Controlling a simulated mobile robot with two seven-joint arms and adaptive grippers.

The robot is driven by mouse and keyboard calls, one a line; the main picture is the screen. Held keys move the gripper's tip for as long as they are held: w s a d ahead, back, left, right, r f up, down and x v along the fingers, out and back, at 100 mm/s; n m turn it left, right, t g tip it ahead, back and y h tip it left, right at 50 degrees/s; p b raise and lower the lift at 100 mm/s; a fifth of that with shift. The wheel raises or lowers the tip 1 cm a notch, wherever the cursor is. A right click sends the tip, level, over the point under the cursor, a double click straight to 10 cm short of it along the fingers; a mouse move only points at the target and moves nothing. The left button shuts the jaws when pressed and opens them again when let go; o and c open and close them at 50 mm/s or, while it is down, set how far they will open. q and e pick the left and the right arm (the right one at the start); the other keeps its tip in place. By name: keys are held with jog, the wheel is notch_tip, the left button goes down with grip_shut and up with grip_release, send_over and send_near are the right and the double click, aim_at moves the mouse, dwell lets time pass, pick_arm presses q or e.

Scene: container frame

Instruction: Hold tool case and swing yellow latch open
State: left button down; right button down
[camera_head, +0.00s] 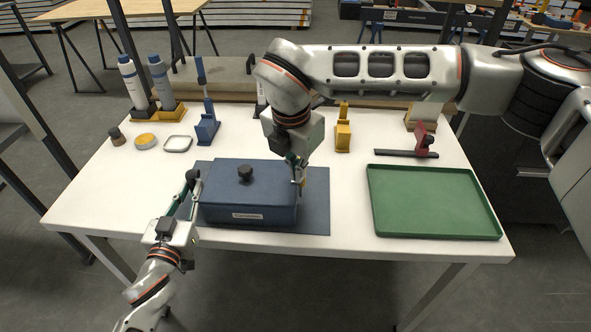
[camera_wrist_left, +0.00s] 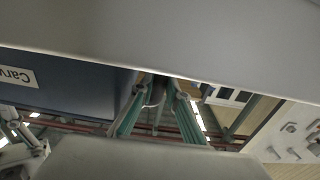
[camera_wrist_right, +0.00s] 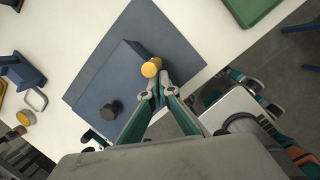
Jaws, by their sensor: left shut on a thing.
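The blue tool case (camera_head: 240,207) sits flat on a blue mat (camera_head: 316,209), with a dark knob (camera_head: 245,174) on its lid. My left gripper (camera_head: 189,190) is shut at the case's left end, apparently on a part of it; the exact grip is hidden. In the left wrist view its fingers (camera_wrist_left: 160,98) are close to the case's side. The yellow latch (camera_wrist_right: 151,67) shows at the case's right end in the right wrist view. My right gripper (camera_wrist_right: 157,88) has its fingertips close together right beside the latch; whether they touch or grip it is unclear.
A green tray (camera_head: 432,233) lies to the right, and a red-and-dark tool (camera_head: 408,153) lies behind it. Blue (camera_head: 206,128) and yellow (camera_head: 343,135) stands, bottles (camera_head: 133,84) and small dishes (camera_head: 177,144) line the back. White table (camera_head: 345,225) is bare between mat and tray.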

jog(key=shift+d, duration=0.3)
pick_arm(q)
jog(key=shift+r, duration=0.1)
pick_arm(e)
jog(key=d+f+y, duration=0.1)
jog(key=d+y, duration=0.5)
jog(key=y, duration=0.1)
jog(key=shift+s+d+f+m+t, duration=0.2)
jog(key=shift+f+m+t, duration=0.1)
jog(key=shift+f+m, duration=0.1)
jog(key=shift+a, duration=0.25)
jog(key=shift+a, duration=0.7)
